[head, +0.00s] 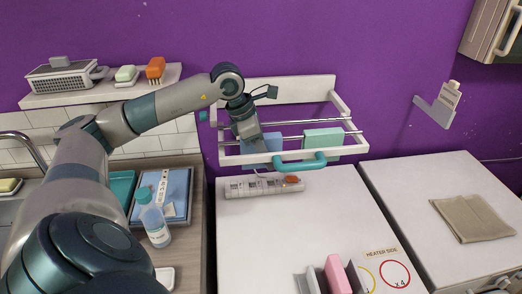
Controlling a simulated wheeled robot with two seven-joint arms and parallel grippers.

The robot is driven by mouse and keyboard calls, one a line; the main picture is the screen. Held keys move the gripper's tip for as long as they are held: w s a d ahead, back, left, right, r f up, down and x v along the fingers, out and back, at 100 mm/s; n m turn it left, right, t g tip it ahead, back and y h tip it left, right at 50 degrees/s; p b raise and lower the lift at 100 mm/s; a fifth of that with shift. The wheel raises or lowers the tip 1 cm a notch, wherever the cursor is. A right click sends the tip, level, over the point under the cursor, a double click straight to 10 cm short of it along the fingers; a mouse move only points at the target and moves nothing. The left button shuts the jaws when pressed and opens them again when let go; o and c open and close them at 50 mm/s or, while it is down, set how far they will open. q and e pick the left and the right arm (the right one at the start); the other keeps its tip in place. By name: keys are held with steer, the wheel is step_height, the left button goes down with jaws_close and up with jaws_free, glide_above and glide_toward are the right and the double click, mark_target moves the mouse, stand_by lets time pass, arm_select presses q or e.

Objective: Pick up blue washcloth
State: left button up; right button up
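A blue washcloth (272,141) hangs on the lower rail of the white wall rack, partly hidden by my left gripper. My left gripper (254,146) points down at the left part of this cloth, with its fingertips at or just in front of it. I cannot tell whether the fingers touch it or how far apart they are. A pale green cloth (323,139) hangs on the same rack to the right, apart from the blue one. My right gripper is not in view.
The rack (351,151) has metal rails and a teal handle (301,163) in front. Below it, a power strip (263,187) lies on the white worktop (290,235). A bottle (154,222) and blue tray (179,191) stand left. A beige cloth (468,217) lies right.

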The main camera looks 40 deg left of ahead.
arm_select(q)
steer(key=shift+f, duration=0.15)
stand_by(0.5)
jaws_close()
steer(key=c, duration=0.8)
jaws_free()
